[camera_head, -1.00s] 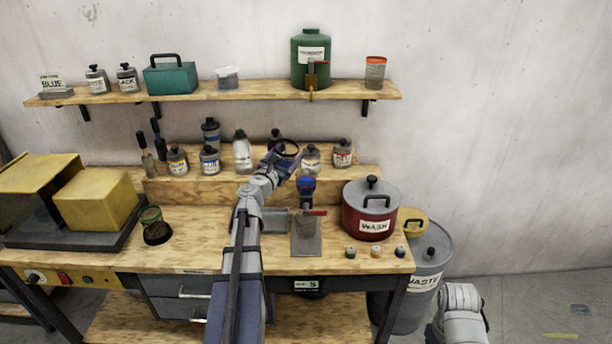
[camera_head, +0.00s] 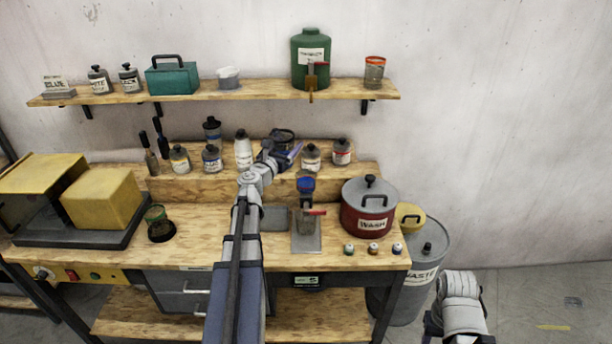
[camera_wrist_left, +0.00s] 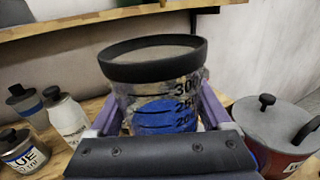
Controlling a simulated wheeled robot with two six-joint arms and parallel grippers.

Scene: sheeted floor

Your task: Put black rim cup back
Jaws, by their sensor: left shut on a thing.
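The black rim cup (camera_wrist_left: 160,85) is a clear cup with volume marks and blue contents, seen close up in the left wrist view. It stands nearly upright between the purple fingers of my left gripper (camera_wrist_left: 160,120), which is shut on it. In the head view the cup (camera_head: 284,135) is partly hidden by my left gripper (camera_head: 284,154), at the height of the raised bottle step (camera_head: 225,188) and in front of the wall. Whether the cup touches anything behind it cannot be told. My right forearm shows at the bottom right, but its fingertips do not.
The wall shelf (camera_head: 200,95) holds a green tank (camera_head: 310,58) and an orange-rim cup (camera_head: 375,72), with free room between them. Several bottles line the step. A red WASH pot (camera_head: 368,212) and a small stand (camera_head: 306,236) are on the bench; a green-rim cup (camera_head: 155,214) sits left.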

